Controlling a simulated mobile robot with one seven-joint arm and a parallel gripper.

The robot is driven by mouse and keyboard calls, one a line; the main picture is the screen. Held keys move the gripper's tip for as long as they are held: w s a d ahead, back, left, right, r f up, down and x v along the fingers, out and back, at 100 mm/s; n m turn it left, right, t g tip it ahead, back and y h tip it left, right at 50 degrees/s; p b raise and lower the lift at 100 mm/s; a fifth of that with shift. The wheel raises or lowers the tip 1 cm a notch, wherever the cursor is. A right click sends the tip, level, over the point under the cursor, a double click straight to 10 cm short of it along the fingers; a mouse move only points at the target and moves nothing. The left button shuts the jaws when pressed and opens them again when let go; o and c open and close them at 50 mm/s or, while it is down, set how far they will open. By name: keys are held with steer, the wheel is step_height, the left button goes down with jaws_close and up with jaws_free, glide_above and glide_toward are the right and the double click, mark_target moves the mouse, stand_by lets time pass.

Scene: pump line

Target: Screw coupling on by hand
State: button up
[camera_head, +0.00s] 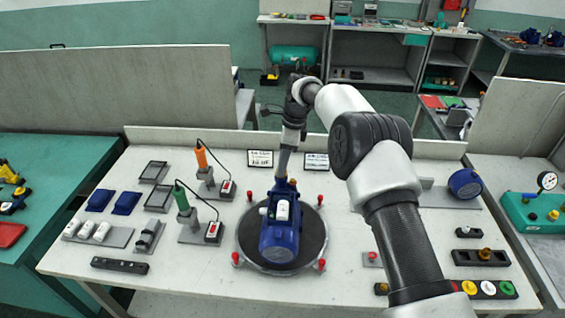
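A blue pump unit (279,238) stands on a round black turntable (313,240) in the middle of the bench. The turntable has a metal rim with several red knobs. My gripper (283,177) points down at the far end of the pump unit, at its upper blue part. Its fingertips are small and merge with the pump there. I cannot tell whether they touch it, or whether they are open or shut. I cannot make out the coupling for certain; it may be hidden at the gripper's tip.
An orange-handled tool (202,157) and a green-handled tool (182,198) stand in holders at left. Blue trays (126,202) and white cylinders (101,231) lie farther left. A blue round part (465,183) and a button strip (488,289) are at right. My arm crosses the bench's right half.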

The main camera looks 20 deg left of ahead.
steer(key=shift+r+p, duration=0.15)
steer(key=shift+p, duration=0.35)
steer(key=shift+n+p, duration=0.35)
steer(key=shift+n, duration=0.35)
steer(key=shift+f+n+g, duration=0.2)
steer(key=shift+n+g, duration=0.1)
steer(key=shift+n, duration=0.7)
jaws_close()
